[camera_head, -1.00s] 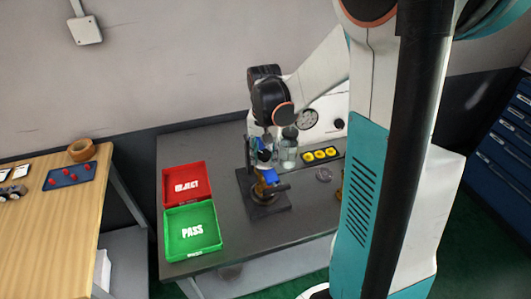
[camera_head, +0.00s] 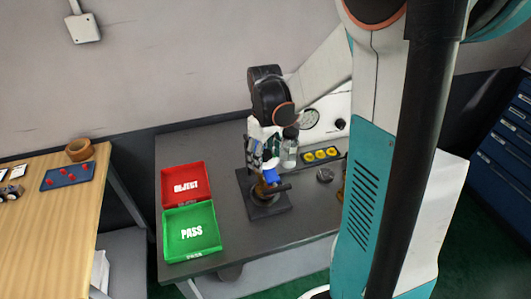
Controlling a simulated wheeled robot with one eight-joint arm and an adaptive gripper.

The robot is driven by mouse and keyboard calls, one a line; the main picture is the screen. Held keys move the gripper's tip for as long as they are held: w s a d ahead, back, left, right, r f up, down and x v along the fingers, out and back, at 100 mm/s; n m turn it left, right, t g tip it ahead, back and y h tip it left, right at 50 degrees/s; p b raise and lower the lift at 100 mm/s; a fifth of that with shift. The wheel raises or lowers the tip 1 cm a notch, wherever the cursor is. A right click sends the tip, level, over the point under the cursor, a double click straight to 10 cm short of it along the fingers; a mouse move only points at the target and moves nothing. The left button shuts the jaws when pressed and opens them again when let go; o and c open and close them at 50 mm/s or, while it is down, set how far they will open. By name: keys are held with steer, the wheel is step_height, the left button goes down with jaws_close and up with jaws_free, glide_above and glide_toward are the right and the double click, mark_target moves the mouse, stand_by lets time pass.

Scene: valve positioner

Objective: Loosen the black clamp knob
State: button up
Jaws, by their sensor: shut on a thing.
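A dark stand with a flat base (camera_head: 277,209) is on the grey bench. It bears a blue part (camera_head: 270,174) and a brass-coloured part below that. My gripper (camera_head: 259,165) points down at the top left of the stand. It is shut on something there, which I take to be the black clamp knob. The knob itself is hidden by the fingers and too small to make out.
A red REJECT tray (camera_head: 185,171) and a green PASS tray (camera_head: 192,245) are left of the stand. A clear bottle (camera_head: 290,153), a black holder with yellow pieces (camera_head: 320,155) and a gauge panel (camera_head: 326,122) are behind and right. A wooden table (camera_head: 45,240) stands far left.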

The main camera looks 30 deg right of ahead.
steer(key=o, duration=0.8)
steer(key=shift+r, duration=0.15)
steer(key=shift+c, duration=0.3)
steer(key=shift+s+a+m, duration=0.1)
steer(key=shift+m, duration=0.6)
steer(key=m, duration=0.4)
steer(key=shift+m, duration=0.4)
steer(key=m, duration=0.3)
steer(key=shift+m, duration=0.4)
steer(key=m, duration=0.3)
steer(key=shift+m+b, duration=0.3)
steer(key=shift+o, duration=0.4)
